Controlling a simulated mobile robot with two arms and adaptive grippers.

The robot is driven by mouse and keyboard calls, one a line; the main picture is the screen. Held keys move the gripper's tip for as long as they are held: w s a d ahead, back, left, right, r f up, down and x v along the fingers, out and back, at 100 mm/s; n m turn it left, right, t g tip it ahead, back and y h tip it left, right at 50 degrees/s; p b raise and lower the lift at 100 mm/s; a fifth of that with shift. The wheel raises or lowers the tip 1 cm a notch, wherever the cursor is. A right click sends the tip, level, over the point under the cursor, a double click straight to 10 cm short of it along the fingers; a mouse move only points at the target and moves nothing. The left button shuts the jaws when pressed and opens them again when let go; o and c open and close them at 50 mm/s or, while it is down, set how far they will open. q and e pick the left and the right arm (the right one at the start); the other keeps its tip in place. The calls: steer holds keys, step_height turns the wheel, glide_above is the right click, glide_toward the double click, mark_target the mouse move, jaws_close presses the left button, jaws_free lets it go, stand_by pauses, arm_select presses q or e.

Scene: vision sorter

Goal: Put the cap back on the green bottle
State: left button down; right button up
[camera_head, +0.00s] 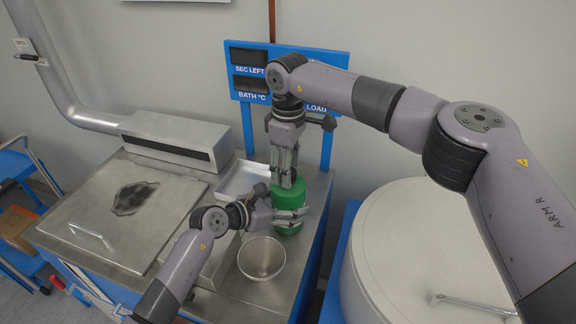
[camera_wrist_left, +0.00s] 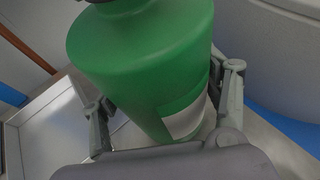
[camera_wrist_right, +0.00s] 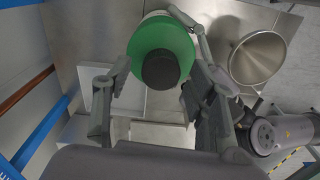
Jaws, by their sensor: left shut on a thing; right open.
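The green bottle (camera_head: 288,199) stands upright on the steel bench. It fills much of the left wrist view (camera_wrist_left: 145,55), with a pale label low on its side. My left gripper (camera_head: 298,217) is shut around the bottle's body from the side. In the right wrist view, a black round cap (camera_wrist_right: 161,70) is over the top of the bottle (camera_wrist_right: 150,37), roughly centred. My right gripper (camera_head: 285,182) points down over the bottle top, open, with its fingers on either side of the cap. Whether the cap is fully seated cannot be told. The right gripper hides the cap in the head view.
A steel funnel-like bowl (camera_head: 262,257) stands close in front of the bottle. A steel tray (camera_head: 243,178) lies to the left, beside a lidded steel bath (camera_head: 110,208). A blue sign panel (camera_head: 247,57) rises behind. A large round white drum (camera_head: 410,235) is at right.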

steer(key=shift+r, duration=2.25)
steer(key=shift+c, duration=0.2)
